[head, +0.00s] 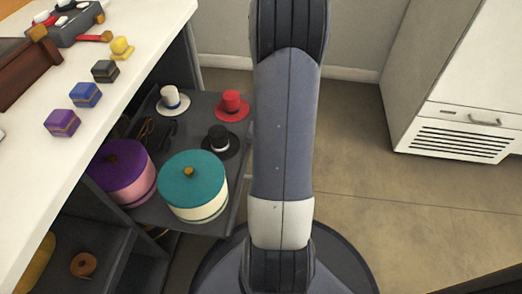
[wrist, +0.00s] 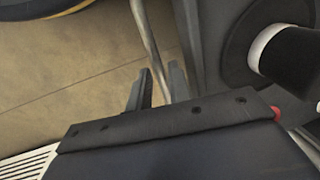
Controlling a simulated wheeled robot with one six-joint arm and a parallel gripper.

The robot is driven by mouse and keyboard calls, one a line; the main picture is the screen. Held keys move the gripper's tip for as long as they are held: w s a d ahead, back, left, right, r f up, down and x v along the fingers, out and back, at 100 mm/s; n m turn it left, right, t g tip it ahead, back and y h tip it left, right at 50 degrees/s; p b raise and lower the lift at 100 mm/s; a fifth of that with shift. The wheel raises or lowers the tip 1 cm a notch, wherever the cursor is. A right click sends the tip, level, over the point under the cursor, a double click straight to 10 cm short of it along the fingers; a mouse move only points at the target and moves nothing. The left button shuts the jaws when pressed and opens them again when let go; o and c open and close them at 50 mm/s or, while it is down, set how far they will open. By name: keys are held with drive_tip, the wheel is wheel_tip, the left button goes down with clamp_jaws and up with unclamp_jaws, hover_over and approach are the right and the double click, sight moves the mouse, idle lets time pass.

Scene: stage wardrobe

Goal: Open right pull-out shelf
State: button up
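The right pull-out shelf (head: 233,190) is a dark grey board that stands well out from under the white counter in the head view. It carries hats and round boxes. Its front edge also shows in the wrist view (wrist: 189,40). A thin metal bar handle (wrist: 149,38) runs along that edge. My gripper (wrist: 160,72) has one finger on each side of the handle. Narrow gaps seem to show between the fingers and the bar, so it looks open around it. In the head view my arm hides the gripper and part of the shelf front.
The shelf holds a teal box (head: 192,183), a purple-and-pink box (head: 124,172), a red hat (head: 232,105), a white hat (head: 172,99) and a black hat (head: 220,141). Small blocks lie on the counter (head: 150,30). A white cabinet (head: 465,100) stands right.

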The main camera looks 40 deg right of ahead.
drive_tip(key=shift+o, duration=1.3)
wheel_tip(320, 180, up, 11)
drive_tip(key=s+d+p, duration=0.1)
drive_tip(key=p, duration=0.3)
drive_tip(key=shift+s+f+p, duration=0.15)
drive_tip(key=shift+s+p, duration=0.15)
drive_tip(key=shift+p, duration=0.1)
drive_tip(key=shift+d+f, duration=0.1)
drive_tip(key=f+b, duration=0.1)
drive_tip(key=f, duration=0.2)
drive_tip(key=w+f+b, duration=0.1)
drive_tip(key=f+b, duration=0.1)
drive_tip(key=f, duration=0.2)
drive_tip(key=a+f+b, duration=0.1)
drive_tip(key=f+b, duration=0.1)
drive_tip(key=f, duration=0.1)
drive_tip(key=shift+w+a+f, duration=0.1)
drive_tip(key=shift+w+f, duration=0.2)
drive_tip(key=shift+f, duration=0.05)
drive_tip(key=shift+w+a+r, duration=0.1)
drive_tip(key=shift+w+a, duration=0.1)
drive_tip(key=shift+w, duration=0.05)
drive_tip(key=shift+r, duration=0.1)
